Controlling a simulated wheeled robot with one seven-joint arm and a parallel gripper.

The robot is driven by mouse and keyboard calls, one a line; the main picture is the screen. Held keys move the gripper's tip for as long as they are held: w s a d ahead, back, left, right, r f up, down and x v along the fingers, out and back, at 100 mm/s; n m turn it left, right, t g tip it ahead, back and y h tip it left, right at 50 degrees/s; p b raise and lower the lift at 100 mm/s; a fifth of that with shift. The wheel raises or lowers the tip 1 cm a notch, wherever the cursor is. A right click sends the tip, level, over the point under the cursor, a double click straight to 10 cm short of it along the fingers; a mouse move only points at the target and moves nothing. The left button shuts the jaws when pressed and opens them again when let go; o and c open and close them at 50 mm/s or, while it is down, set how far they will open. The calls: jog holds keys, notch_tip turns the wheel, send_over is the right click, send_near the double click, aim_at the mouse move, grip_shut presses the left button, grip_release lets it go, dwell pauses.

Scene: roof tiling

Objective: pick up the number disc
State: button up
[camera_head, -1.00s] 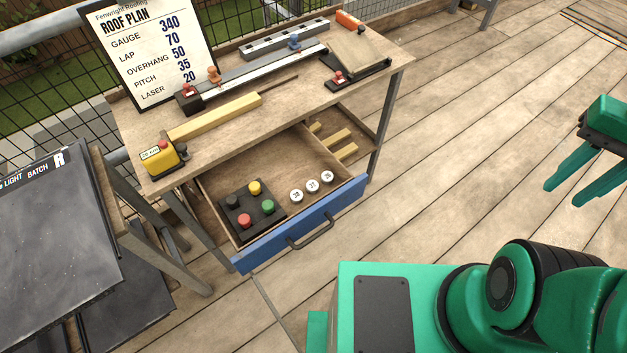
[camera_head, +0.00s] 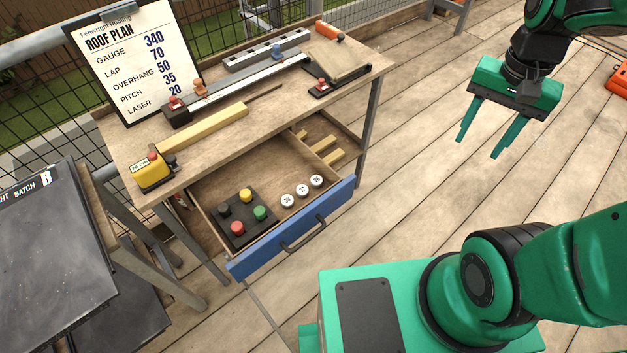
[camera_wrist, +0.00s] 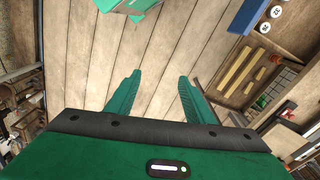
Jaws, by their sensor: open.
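Three white number discs lie in a row in the open drawer (camera_head: 213,194) of the workbench: a left disc (camera_head: 287,201), a middle disc (camera_head: 302,190) and a right disc (camera_head: 317,180). Their printed numbers are too small to read surely. Discs also show at the upper right of the wrist view, one of them here (camera_wrist: 276,11). My gripper (camera_head: 479,147) is open and empty, in the air right of the bench, well apart from the discs. Its two green fingers (camera_wrist: 160,92) point down and show in the wrist view with only decking between them.
A dark tray with black, yellow, red and green knobs (camera_head: 247,219) sits left of the discs in the drawer. The blue drawer front (camera_head: 293,228) has a dark handle. The bench top (camera_head: 231,143) holds tools and a roof plan board (camera_head: 139,57).

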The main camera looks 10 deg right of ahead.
jog(key=w+a+f+m, duration=0.1)
jog(key=w+a+f, duration=0.3)
jog(key=w+a, duration=0.35)
jog(key=m+y, duration=0.1)
jog(key=m, duration=0.3)
send_near(317, 179)
jog(key=shift+s+d+f+t, duration=0.1)
jog(key=shift+s+f+t, duration=0.15)
jog(key=shift+f, duration=0.25)
jog(key=shift+s+d+f+t, duration=0.1)
jog(key=shift+s+f+t, duration=0.1)
jog(key=shift+f, duration=0.3)
jog(key=shift+w+a+f, duration=0.1)
jog(key=shift+w+f, duration=0.05)
jog(key=shift+f, duration=0.9)
jog(key=shift+w+a+f, duration=0.1)
jog(key=shift+f, duration=0.95)
jog(key=shift+w+a+f, duration=0.1)
jog(key=shift+w+f, duration=0.05)
jog(key=shift+f, duration=0.9)
jog(key=c, duration=1.1)
